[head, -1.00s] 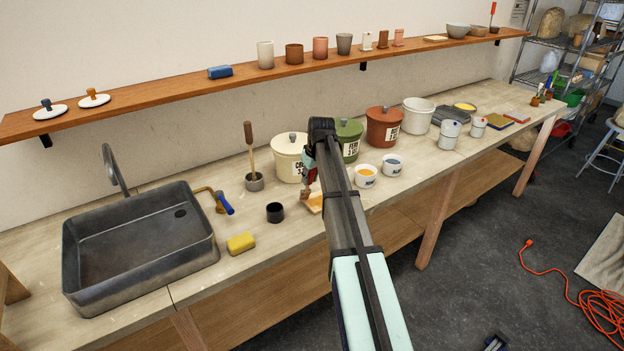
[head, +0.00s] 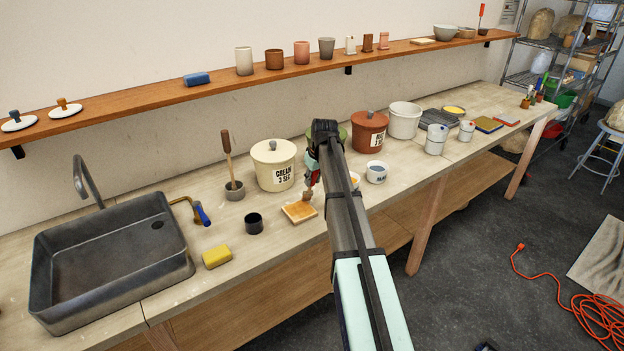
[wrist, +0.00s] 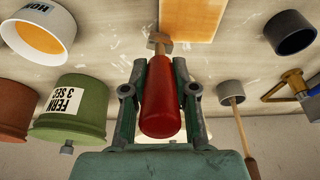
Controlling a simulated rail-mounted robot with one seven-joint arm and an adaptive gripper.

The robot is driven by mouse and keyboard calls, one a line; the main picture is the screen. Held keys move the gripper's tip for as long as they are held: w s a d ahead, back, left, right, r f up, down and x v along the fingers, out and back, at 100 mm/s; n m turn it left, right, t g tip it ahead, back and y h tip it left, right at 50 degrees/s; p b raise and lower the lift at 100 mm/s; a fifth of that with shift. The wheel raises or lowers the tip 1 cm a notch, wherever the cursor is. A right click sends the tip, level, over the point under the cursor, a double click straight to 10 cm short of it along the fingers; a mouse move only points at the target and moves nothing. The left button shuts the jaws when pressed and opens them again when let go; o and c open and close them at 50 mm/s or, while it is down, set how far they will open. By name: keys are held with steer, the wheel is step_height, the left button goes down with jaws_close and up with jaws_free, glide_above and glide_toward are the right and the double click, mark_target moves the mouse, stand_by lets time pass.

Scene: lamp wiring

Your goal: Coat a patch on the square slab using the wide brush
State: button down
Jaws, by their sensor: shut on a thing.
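The square slab (head: 299,212) lies flat on the bench and has an orange-tan top. It also shows at the top of the wrist view (wrist: 188,18). My gripper (head: 312,172) is shut on the red handle of the wide brush (wrist: 162,102), held between both fingers. I cannot tell whether the bristles touch the slab. My arm hides part of the bench behind it.
The cream bucket (head: 273,166) stands behind the slab. A green bucket (wrist: 71,108) and small glaze cups (head: 376,172) are to the right.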

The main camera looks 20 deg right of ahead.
steer(key=shift+w+d+r, duration=0.1)
steer(key=shift+d+r, duration=0.15)
steer(key=shift+d, duration=0.05)
steer(key=r, duration=0.1)
steer(key=r+p, duration=0.1)
steer(key=r, duration=0.1)
steer(key=shift+a+r+p, duration=0.2)
steer(key=shift+r+p, duration=0.05)
steer(key=shift+p, duration=0.05)
steer(key=shift+r+p, duration=1)
steer(key=shift+r, duration=1.1)
